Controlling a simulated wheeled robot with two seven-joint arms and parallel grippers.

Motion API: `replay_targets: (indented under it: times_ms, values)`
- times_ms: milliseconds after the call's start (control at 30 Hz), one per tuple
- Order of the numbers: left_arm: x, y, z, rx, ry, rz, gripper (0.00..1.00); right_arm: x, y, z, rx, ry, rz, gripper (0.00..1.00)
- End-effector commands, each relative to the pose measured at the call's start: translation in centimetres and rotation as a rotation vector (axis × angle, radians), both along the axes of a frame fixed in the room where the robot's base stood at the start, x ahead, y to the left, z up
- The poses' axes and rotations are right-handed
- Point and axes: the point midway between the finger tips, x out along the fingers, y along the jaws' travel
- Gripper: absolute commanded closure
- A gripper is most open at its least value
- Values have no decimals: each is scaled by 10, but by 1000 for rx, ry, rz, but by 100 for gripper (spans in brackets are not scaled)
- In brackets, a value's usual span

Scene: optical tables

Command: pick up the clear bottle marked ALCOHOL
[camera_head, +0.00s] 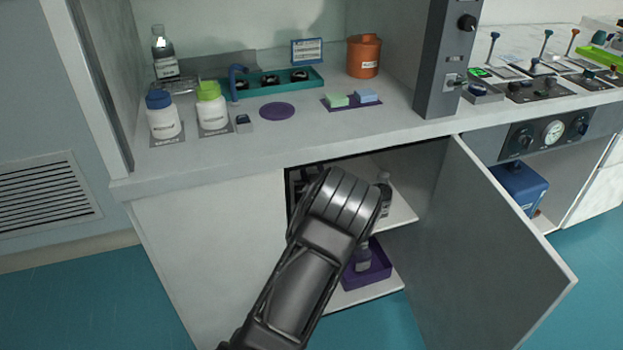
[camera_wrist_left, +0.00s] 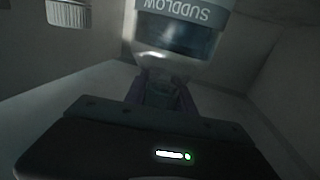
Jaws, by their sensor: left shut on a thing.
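In the left wrist view a clear bottle (camera_wrist_left: 182,42) with a grey label fills the top middle. Its lettering is upside down and looks like SUDDLOW; I cannot read ALCOHOL on it. My left gripper (camera_wrist_left: 160,95) is shut at the bottle's neck end. In the head view my left arm reaches into the open lower cabinet, and the wrist hides the gripper and what it holds. A clear bottle (camera_head: 384,192) stands on the cabinet's upper shelf, right of my wrist. Another bottle (camera_head: 362,257) stands in a purple tray (camera_head: 376,270) below, partly hidden. My right gripper is out of view.
The cabinet door (camera_head: 500,250) stands open to the right. The counter (camera_head: 240,150) above holds a clear bottle (camera_head: 163,50), two white jars, a teal rack (camera_head: 300,84) and an orange pot (camera_head: 363,57). A white object (camera_wrist_left: 68,12) shows at the wrist view's upper left.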

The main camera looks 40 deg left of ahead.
Motion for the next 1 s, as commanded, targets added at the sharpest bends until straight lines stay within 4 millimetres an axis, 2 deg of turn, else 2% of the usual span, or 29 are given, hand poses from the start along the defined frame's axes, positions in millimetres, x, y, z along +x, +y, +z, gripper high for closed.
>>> replay_targets:
  times_ms: [33,100,267,1000]
  values:
    - [1,0,15,0,-6,-1,100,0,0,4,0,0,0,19]
    - [0,0,26,0,-6,0,100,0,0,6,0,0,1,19]
    - [0,-1,40,0,-3,-1,100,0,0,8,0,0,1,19]
    - [0,-1,42,2,-2,-1,100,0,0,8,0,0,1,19]
